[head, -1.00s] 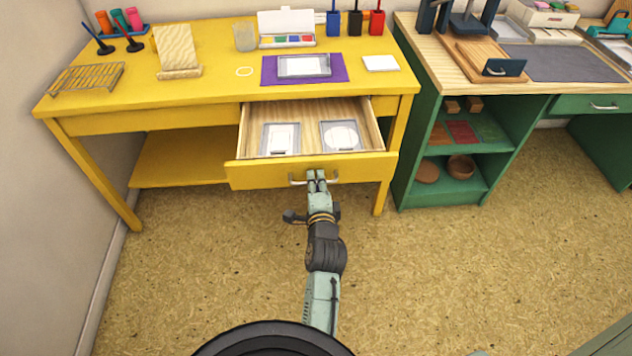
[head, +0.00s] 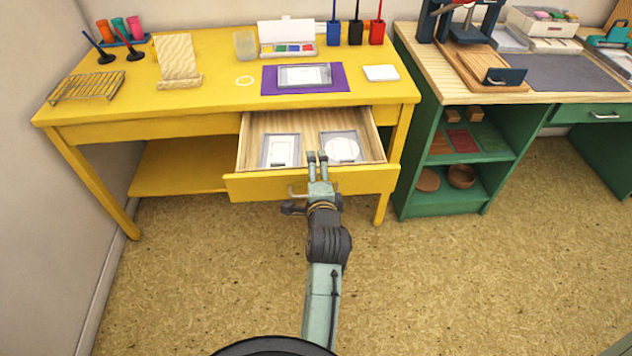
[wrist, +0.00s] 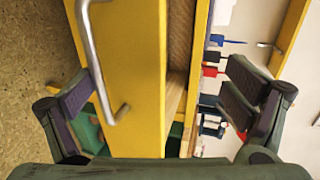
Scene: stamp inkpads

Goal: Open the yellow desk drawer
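The yellow desk drawer (head: 258,188) is pulled well out under the yellow desk (head: 200,104), its wooden inside showing. Two framed flat pieces lie in it: one with a white rectangle (head: 281,150) at left, one with a white disc (head: 341,148) at right. My gripper (head: 317,156) is at the middle of the drawer front, its fingertips above the top edge. In the wrist view, the fingers are spread wide with the drawer front between them. The metal handle (wrist: 91,48) shows beside the left finger; I cannot tell whether they touch. Nothing is gripped.
A purple mat (head: 268,86) with a clear tray, a paint box (head: 287,48) and a wooden stand (head: 177,60) are on the desk. A green shelf unit (head: 408,170) stands close at right. The floor (head: 210,270) before the drawer is clear.

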